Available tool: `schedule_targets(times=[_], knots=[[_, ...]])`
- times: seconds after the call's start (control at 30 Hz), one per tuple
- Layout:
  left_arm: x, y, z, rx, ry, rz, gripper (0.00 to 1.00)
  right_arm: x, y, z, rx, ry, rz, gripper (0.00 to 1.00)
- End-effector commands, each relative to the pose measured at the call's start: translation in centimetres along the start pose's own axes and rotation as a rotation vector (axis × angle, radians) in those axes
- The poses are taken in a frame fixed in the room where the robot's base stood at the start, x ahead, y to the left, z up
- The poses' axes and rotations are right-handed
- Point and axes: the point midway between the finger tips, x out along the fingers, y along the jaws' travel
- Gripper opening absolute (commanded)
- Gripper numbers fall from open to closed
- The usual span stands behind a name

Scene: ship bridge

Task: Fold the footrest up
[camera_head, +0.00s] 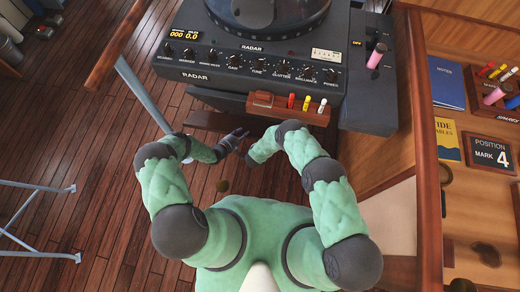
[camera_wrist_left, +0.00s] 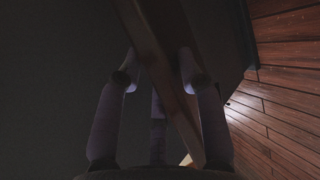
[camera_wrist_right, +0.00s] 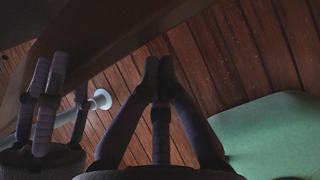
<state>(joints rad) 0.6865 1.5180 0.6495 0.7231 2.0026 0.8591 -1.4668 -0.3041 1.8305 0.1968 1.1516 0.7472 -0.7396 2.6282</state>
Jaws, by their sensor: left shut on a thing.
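The footrest is a dark wooden board (camera_head: 207,120) low under the radar console in the head view. In the left wrist view the board (camera_wrist_left: 160,65) runs at a slant between the fingers of my left gripper (camera_wrist_left: 158,65), which is shut on it. In the head view my left gripper (camera_head: 236,136) is at the board's near side. The board also crosses the upper left of the right wrist view (camera_wrist_right: 115,35). There my right gripper (camera_wrist_right: 159,65) has its fingertips together with nothing visible between them, apart from the board.
The radar console (camera_head: 250,65) stands above the footrest, with a small marker rack (camera_head: 275,108) on its front. A wooden counter with a blue notebook (camera_head: 446,84) is on the right. A metal frame (camera_head: 35,215) stands at the left. Plank floor (camera_head: 100,150) is open between.

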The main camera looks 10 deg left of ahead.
Motion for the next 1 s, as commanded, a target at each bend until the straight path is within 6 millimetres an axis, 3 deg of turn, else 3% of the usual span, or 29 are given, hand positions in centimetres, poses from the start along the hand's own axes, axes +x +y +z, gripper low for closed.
schedule_targets(times=[0.03, 0.87, 0.9, 0.93, 1.0], knots=[[0.3, 0.8, -0.5, 0.014, 0.003, 0.014, 0.0, 0.0, 0.0, 0.0, 0.0, 0.0, 0.0, 0.0], [0.2, 0.7, -0.4, 0.013, 0.003, 0.012, 0.0, -0.6, 0.1, 2.2, 0.002, 0.053, 0.0, 0.0], [0.2, 0.7, -0.4, 0.013, 0.003, 0.011, 0.46, -0.6, 0.1, 2.2, 0.002, 0.052, 0.0, 0.0], [0.2, 0.7, -0.4, 0.012, 0.003, 0.011, 0.55, -0.6, 0.1, 2.2, 0.003, 0.052, 0.0, 0.0], [0.2, 0.5, -0.3, 0.01, 0.003, 0.009, 0.57, -0.6, 0.1, 2.3, 0.003, 0.051, 0.0, 0.0]])
